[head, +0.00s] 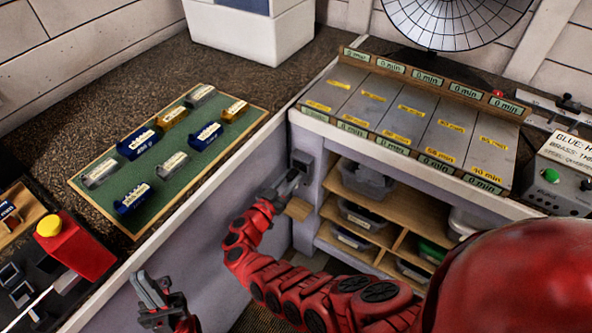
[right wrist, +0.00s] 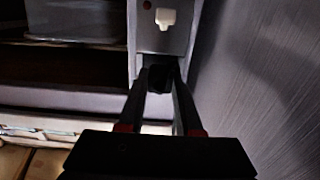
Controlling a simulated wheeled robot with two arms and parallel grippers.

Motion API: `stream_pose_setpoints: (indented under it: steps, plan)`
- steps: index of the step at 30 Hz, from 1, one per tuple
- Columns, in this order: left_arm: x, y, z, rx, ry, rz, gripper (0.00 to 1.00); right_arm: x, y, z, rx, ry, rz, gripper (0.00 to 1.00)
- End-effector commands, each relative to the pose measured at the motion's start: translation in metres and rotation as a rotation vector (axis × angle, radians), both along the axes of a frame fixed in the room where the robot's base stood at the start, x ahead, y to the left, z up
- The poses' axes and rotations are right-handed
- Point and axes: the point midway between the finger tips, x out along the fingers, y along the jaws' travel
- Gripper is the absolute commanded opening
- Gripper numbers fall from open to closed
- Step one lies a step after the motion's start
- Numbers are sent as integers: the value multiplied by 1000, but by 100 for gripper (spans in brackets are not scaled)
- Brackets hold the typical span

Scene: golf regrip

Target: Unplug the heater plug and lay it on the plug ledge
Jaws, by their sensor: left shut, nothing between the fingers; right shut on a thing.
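My right gripper (head: 292,181) is at the end post of the right-hand bench, near the corner between the benches. In the right wrist view its fingers (right wrist: 159,80) close on a small dark block, the heater plug (right wrist: 158,76), in front of the grey post panel. I cannot tell whether the plug still sits in its socket. The small wooden plug ledge (head: 299,208) juts out just below the gripper in the head view, and its visible part is bare. My left gripper (head: 155,298) is shut and empty at the lower left, in front of the left bench.
A white fitting (right wrist: 165,18) is on the panel above the plug. Open shelves with bins (head: 362,213) lie to the right of the post. A green mat (head: 165,160) with several labelled blocks lies on the left bench. A red box with a yellow button (head: 75,245) stands lower left.

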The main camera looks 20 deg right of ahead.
Motion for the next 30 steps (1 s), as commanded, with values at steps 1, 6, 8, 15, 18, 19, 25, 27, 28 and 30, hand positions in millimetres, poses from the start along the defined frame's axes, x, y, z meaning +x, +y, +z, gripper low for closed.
stream_pose_setpoints:
  steps: [1,6,8,15,18,19,25,27,28,30]
  plan:
    - [0,0,1,0,0,0,0,-1,2,1,0,0,1,0]
    - [0,0,3,0,0,0,0,-5,7,1,0,0,2,0]
    - [0,0,3,0,0,0,0,-7,9,1,0,0,2,0]
    - [0,0,5,0,0,0,0,-13,16,1,-2,0,-1,0]
    - [0,0,5,0,0,0,0,-16,19,1,-2,0,-2,0]
    - [0,0,5,0,0,0,0,-16,20,1,-1,0,-2,0]
    - [0,0,7,0,0,0,0,-21,27,1,0,0,0,0]
    - [0,0,7,0,0,0,0,-23,29,1,0,0,0,0]
    - [0,0,7,0,0,0,0,-23,30,1,0,0,0,0]
    - [0,0,7,0,0,0,0,-24,31,1,0,0,0,0]
